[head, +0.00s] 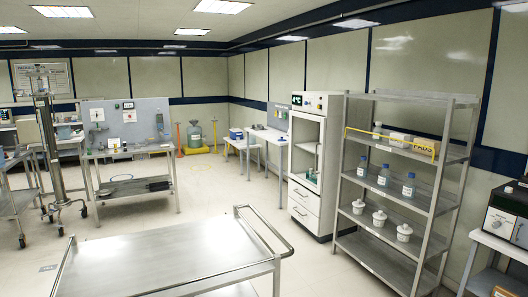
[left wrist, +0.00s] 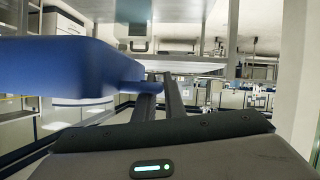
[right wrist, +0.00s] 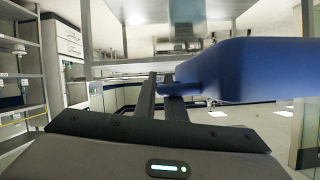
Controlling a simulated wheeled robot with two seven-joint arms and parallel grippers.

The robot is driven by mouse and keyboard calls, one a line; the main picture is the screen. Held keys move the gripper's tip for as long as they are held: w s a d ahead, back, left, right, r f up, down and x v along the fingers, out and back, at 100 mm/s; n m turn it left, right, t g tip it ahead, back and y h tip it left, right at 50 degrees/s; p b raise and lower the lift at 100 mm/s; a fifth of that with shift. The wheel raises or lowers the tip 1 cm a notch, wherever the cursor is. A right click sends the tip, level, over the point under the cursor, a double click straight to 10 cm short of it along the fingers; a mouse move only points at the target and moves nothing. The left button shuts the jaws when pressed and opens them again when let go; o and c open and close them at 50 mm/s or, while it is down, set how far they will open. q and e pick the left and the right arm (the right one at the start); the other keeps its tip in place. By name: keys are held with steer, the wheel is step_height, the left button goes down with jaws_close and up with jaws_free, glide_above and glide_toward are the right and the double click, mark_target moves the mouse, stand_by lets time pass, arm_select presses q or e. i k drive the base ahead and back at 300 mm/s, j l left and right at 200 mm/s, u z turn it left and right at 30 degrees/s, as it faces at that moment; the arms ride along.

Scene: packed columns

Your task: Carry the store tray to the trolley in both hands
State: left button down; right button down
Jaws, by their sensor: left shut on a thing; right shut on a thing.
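The store tray is a blue tray (left wrist: 70,68) at the left of the left wrist view. It also shows at the right of the right wrist view (right wrist: 255,70). My left gripper (left wrist: 158,84) is shut on a blue grip at one end of it. My right gripper (right wrist: 164,84) is shut on the grip at the other end. The tray's contents cannot be made out. The trolley (head: 165,258) is a bare steel top with a raised rail, low in the front middle of the head view. Neither gripper nor the tray shows in the head view.
A steel shelf rack (head: 400,160) with bottles and white jars stands at the right. A white cabinet (head: 310,165) stands beside it. A steel bench (head: 130,150) and a wheeled pole stand (head: 48,150) are at the left. Floor behind the trolley (head: 215,190) is clear.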

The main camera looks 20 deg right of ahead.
mark_target(167, 256)
steer(key=i+j, duration=0.1)
steer(key=i, duration=0.7)
steer(key=i+z, duration=0.1)
steer(key=i, duration=0.7)
steer(key=u, duration=0.1)
steer(key=i+l, duration=0.05)
